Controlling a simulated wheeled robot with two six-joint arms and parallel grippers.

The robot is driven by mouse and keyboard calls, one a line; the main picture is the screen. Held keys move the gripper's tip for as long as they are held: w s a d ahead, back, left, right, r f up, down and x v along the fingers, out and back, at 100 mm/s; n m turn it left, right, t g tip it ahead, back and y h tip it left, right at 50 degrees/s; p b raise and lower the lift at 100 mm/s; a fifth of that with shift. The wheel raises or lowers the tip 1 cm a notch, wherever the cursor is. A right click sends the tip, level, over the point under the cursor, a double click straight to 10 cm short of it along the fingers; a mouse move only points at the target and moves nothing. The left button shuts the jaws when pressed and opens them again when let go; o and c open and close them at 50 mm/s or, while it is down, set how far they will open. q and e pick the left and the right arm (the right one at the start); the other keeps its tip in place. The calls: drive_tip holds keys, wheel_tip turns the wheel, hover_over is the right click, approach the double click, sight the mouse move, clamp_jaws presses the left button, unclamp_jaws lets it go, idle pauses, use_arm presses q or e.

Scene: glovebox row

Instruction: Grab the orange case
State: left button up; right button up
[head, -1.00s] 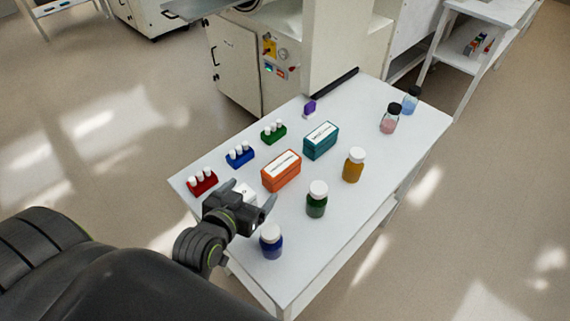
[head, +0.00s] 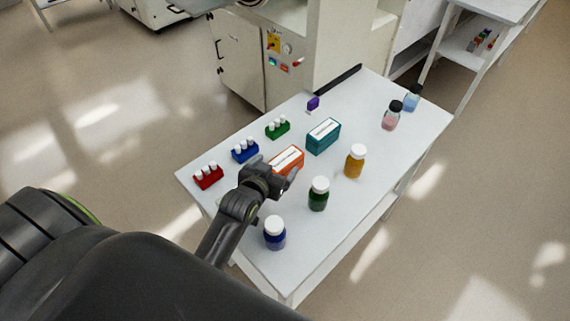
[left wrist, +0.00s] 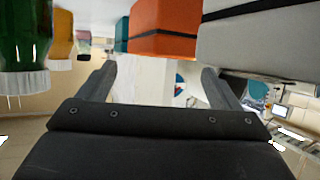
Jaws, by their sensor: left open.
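The orange case (head: 289,157) with a white label on top stands on the white table, partly hidden behind my left gripper (head: 274,175) in the head view. My left gripper is open, with its fingers pointing toward the case. In the left wrist view, which looks upside down, the orange case (left wrist: 165,28) shows at the top, above the gap between the open fingers (left wrist: 158,85). Nothing is seen between the fingers. My right gripper is not in view.
A grey-white case (left wrist: 255,38) is beside the orange one. A teal case (head: 323,137) stands behind it. Green (head: 318,195), amber (head: 354,162) and blue (head: 274,233) bottles stand along the front side. Red (head: 208,177), blue (head: 245,151) and green (head: 278,128) vial racks line the back side.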

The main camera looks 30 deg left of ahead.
sight(283, 160)
use_arm(q)
drive_tip(key=shift+p+x, duration=0.4)
drive_tip(key=shift+x, duration=1.6)
drive_tip(key=shift+s+d, duration=0.1)
drive_tip(key=shift+d, duration=0.05)
drive_tip(key=shift+c, duration=0.3)
drive_tip(key=c, duration=1.4)
